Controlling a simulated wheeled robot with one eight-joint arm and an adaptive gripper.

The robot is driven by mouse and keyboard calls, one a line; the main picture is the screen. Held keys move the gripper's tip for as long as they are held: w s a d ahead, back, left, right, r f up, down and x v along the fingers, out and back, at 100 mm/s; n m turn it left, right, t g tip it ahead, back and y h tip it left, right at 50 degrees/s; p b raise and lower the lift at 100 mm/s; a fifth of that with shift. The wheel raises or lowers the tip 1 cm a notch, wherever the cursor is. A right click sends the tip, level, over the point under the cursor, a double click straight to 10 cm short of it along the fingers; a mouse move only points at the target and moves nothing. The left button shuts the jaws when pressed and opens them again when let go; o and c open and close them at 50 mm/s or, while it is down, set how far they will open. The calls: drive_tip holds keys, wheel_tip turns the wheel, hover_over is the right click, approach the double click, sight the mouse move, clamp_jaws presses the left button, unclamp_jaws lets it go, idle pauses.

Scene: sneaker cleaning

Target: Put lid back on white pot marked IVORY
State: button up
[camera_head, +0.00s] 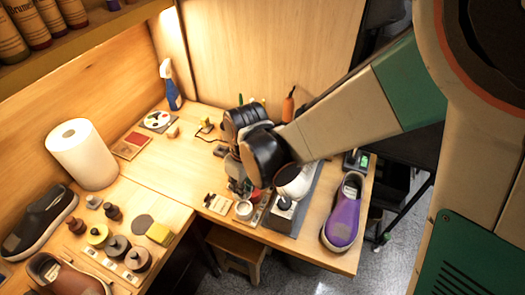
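My gripper (238,184) hangs low over the front of the right-hand table. It points down, just behind a small round whitish pot (243,210). The pot stands near the table's front edge. Its label is too small to read, so I cannot tell whether it is marked IVORY. A small red round thing (256,195) is just right of the gripper, partly hidden. My arm covers the area behind. I cannot make out a separate lid, nor whether the fingers are open or shut or hold anything.
A white shoe (295,181) sits on a grey stand (282,217) close on the right. A purple shoe (343,215) lies at the right edge. The middle (180,160) is mostly clear.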

drive_tip(key=shift+s+f, duration=0.2)
drive_tip(key=shift+f, duration=0.05)
drive_tip(key=shift+f+b, duration=2.45)
drive_tip(key=shift+f, duration=0.65)
drive_tip(key=shift+f+b, duration=0.15)
drive_tip(key=shift+b, duration=0.3)
drive_tip(key=o, duration=0.8)
drive_tip(key=o, duration=0.5)
